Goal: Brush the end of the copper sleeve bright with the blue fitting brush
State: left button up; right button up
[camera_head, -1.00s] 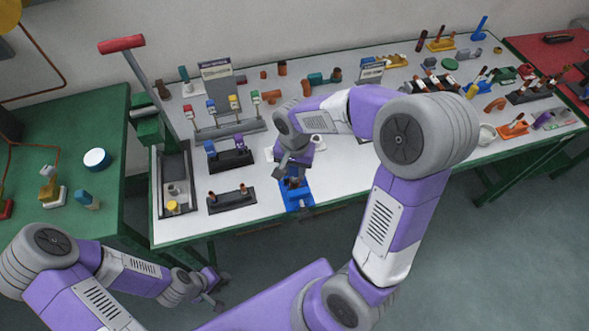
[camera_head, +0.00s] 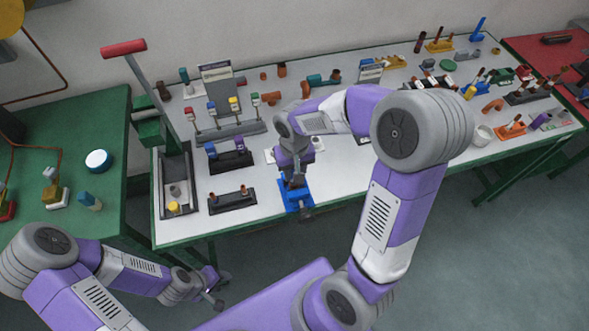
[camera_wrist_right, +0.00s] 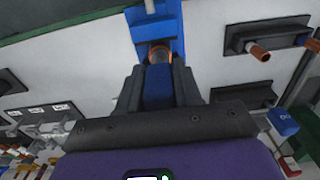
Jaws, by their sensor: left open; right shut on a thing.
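In the right wrist view my right gripper (camera_wrist_right: 158,85) is shut on the blue fitting brush (camera_wrist_right: 157,86), held between its two fingers. The copper sleeve (camera_wrist_right: 160,53) shows just beyond the brush, at the blue holder (camera_wrist_right: 143,22). The brush's tip meets or overlaps the sleeve's end in this view; I cannot tell whether it is around, inside or only close to it. In the head view my right gripper (camera_head: 293,181) points down over the blue holder (camera_head: 297,200) and hides the sleeve and brush. My left gripper (camera_head: 216,298) is open and empty, off the bench's front edge.
Black stands with copper stubs (camera_head: 231,201) and with blue and purple pieces (camera_head: 229,157) stand left of the holder. A grey tray (camera_head: 162,205) lies at the bench's left end. The white bench top (camera_head: 345,170) right of the holder is mostly clear.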

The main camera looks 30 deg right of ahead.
jog(key=shift+r+p, duration=2.15)
jog(key=shift+r, duration=0.4)
